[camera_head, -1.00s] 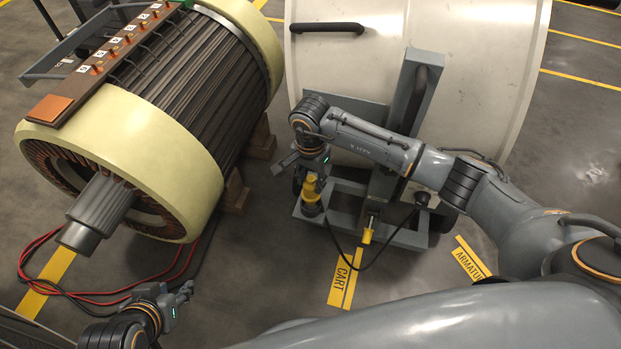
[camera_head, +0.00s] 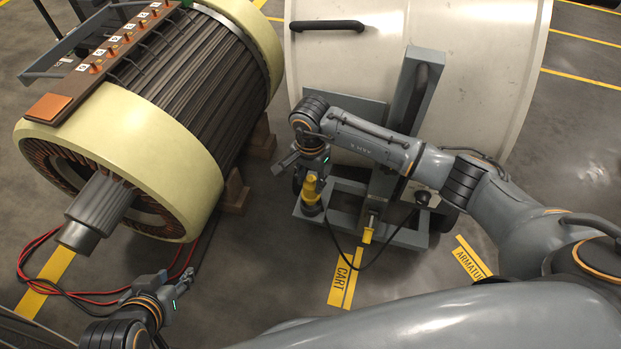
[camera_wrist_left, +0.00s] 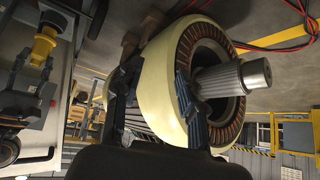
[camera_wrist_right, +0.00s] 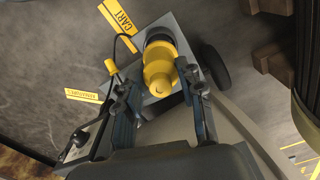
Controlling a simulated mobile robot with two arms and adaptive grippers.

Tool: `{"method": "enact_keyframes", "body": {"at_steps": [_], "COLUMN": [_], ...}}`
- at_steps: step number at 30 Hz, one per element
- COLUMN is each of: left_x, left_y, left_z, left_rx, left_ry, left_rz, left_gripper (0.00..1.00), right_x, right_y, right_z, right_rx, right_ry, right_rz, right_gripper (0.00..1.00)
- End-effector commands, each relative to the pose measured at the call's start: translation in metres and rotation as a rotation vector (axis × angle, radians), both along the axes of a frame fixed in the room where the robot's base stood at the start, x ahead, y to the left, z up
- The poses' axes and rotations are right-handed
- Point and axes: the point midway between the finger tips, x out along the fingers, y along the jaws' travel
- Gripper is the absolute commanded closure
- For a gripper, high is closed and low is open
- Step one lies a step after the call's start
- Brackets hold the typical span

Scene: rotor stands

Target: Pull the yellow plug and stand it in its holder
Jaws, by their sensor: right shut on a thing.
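The yellow plug (camera_head: 312,189) stands upright on a dark round seat at the left corner of the grey cart (camera_head: 405,236). A black cable runs from near its base. My right gripper (camera_head: 306,165) is at its top; in the right wrist view the plug (camera_wrist_right: 160,68) is between the fingers (camera_wrist_right: 157,97), and they are shut on it. The plug also shows in the left wrist view (camera_wrist_left: 43,46). My left gripper (camera_head: 184,282) is apart from it, low on the left. Its fingers (camera_wrist_left: 150,92) are spread and empty, with the stator behind them.
A cream-ended stator (camera_head: 185,135) with a shaft stands at the left on wooden blocks. A large pale drum (camera_head: 480,70) stands behind the cart. A small yellow piece (camera_head: 367,235) is at the cart's front. Red and black cables (camera_head: 95,295) lie on the floor.

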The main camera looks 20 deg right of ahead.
Motion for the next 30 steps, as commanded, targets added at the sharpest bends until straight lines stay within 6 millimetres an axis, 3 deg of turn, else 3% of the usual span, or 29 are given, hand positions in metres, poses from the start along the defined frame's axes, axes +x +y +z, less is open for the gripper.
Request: {"method": "enact_keyframes", "body": {"at_steps": [11, 30], "left_x": [0.0, 0.018], "left_y": [0.0, -0.006], "left_z": [0.0, 0.012], "left_rx": [0.0, -0.021], "left_ry": [-0.002, -0.102], "left_rz": [0.0, -0.006], "left_gripper": [0.6, 0.6], "right_x": [0.0, 0.0], "right_y": [0.0, 0.0], "right_z": [0.0, -0.004], "right_rx": [0.0, 0.0], "right_ry": [-0.001, -0.001], "right_rz": [0.0, 0.0], "right_gripper": [0.9, 0.9]}}
